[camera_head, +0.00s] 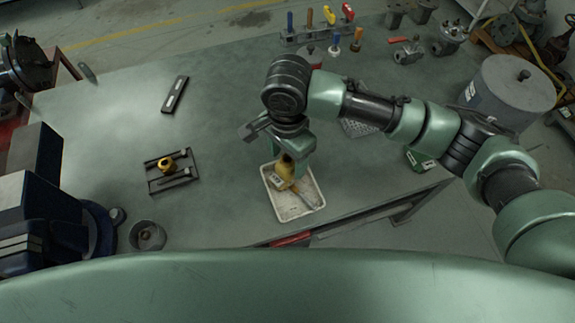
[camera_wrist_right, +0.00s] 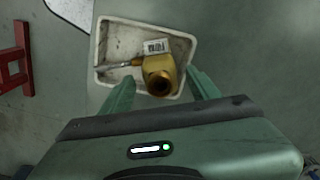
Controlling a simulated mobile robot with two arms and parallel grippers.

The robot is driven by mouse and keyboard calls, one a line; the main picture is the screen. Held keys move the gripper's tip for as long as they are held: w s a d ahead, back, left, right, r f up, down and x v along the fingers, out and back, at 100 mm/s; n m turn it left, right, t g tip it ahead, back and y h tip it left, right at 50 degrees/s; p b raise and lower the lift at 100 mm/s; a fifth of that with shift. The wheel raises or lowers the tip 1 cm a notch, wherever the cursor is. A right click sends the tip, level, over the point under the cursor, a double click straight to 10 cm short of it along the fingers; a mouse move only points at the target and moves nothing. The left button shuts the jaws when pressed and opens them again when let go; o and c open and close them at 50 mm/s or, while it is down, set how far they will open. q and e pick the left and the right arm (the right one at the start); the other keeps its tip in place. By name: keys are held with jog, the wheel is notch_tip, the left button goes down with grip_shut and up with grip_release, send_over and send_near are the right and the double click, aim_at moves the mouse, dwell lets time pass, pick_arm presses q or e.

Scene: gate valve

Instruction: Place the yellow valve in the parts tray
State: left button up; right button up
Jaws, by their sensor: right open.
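The yellow valve (camera_head: 284,170) lies inside the parts tray (camera_head: 313,205), a shallow white tray near the front edge of the bench. In the right wrist view the valve (camera_wrist_right: 159,75) shows its dark round opening, a pale label and a thin grey rod pointing left, within the tray (camera_wrist_right: 115,32). My right gripper (camera_wrist_right: 162,88) is open, its two green fingers on either side of the valve with gaps showing. In the head view my gripper partly hides the valve and the tray's far end. My left gripper is not in view.
A black fixture (camera_head: 158,184) with a yellow fitting (camera_head: 167,164) sits left of the tray. A round cup (camera_head: 148,236) and a dark blue machine (camera_head: 45,220) are further left. A grey drum (camera_head: 508,95) stands right. Bench between fixture and tray is clear.

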notch_tip(320, 180, up, 7)
jog(key=shift+r, duration=0.15)
dwell(0.6)
